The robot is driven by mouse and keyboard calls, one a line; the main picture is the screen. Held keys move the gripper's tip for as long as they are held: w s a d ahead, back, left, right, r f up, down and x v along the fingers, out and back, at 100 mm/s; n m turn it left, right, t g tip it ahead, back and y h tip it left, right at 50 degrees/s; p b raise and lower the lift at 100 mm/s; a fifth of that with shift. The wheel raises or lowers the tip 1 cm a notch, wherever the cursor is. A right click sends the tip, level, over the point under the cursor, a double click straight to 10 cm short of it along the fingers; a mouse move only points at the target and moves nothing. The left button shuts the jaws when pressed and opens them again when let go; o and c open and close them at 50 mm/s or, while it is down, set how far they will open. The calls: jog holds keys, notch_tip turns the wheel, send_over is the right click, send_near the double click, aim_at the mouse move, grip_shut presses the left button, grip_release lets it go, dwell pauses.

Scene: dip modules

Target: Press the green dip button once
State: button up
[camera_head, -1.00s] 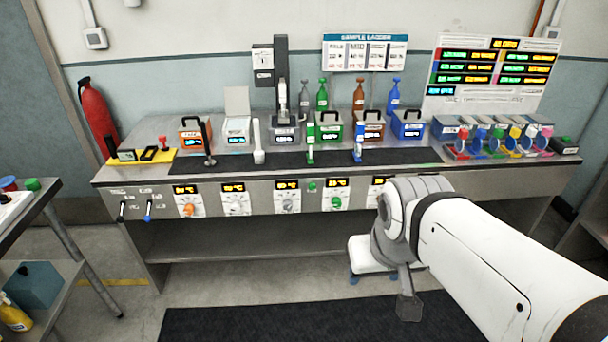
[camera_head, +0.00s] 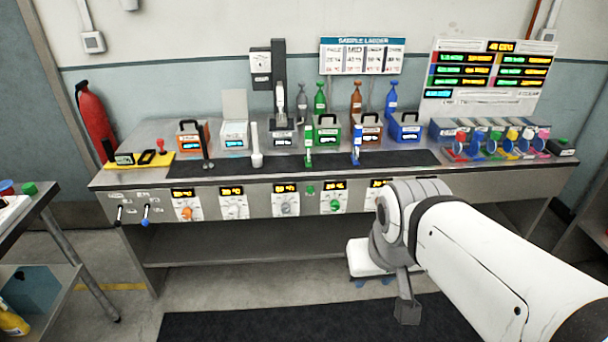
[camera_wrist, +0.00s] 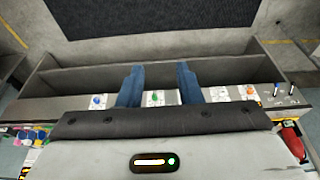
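A small round green button (camera_head: 310,190) sits on the bench's front panel, between two orange displays. A larger green knob (camera_head: 335,205) is on the dial plate to its right. A green module (camera_head: 327,130) with a green lever (camera_head: 308,145) before it stands on the bench top. Another green button (camera_head: 564,142) tops a dark box at the bench's right end. Which one is the dip button I cannot tell. My gripper (camera_wrist: 160,68) shows two blue fingers spread apart and empty, with the green knob (camera_wrist: 155,98) seen between them. The small button is not clear in the wrist view.
The grey bench (camera_head: 220,180) has a row of modules, bottles and levers. Other dials, including an orange knob (camera_head: 187,214), line its front. Two small levers are at the panel's left. A side table (camera_head: 42,205) stands at left. Floor before the bench is mostly clear.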

grip_shut()
dwell(1.3)
